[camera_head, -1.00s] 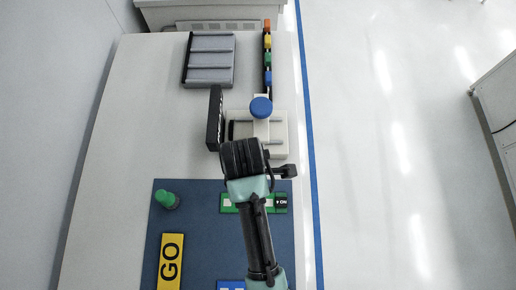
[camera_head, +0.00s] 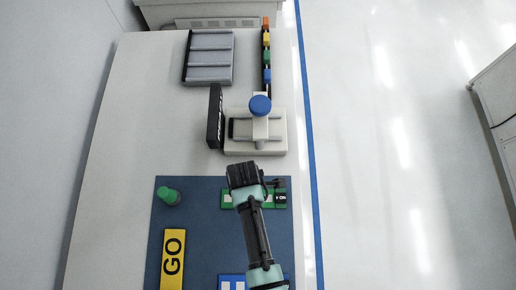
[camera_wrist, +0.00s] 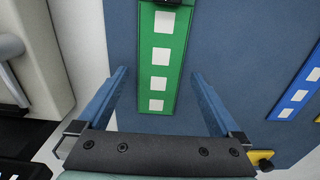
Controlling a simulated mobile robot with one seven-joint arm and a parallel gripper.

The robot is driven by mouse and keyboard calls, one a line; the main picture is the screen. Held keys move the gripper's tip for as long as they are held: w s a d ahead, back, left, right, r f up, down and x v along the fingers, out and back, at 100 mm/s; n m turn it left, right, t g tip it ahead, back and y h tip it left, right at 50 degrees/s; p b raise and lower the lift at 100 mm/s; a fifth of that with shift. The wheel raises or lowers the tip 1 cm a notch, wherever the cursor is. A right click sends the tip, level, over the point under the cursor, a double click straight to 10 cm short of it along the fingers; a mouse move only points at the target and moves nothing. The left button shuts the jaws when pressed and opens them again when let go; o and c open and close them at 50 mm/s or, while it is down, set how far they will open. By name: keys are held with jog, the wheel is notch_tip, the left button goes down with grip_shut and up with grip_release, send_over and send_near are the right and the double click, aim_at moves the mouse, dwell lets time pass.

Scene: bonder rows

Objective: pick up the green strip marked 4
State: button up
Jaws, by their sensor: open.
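The green strip (camera_head: 226,205) lies on the blue mat (camera_head: 200,225), partly hidden by my arm in the head view. A black tag (camera_head: 281,198) is at its right end; I cannot read its number. In the wrist view the green strip (camera_wrist: 160,39), with several white squares, runs from the top edge down between my fingers. My gripper (camera_wrist: 160,75) is open and empty, one finger on each side of the strip with gaps to both. In the head view my gripper (camera_head: 243,178) is over the strip, fingertips hidden.
A pale fixture with a blue knob (camera_head: 260,105) and an upright black plate (camera_head: 215,116) stand behind the mat. A grey tray (camera_head: 208,75) is farther back.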

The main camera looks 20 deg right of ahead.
jog(key=shift+f, duration=0.4)
jog(key=c, duration=1.3)
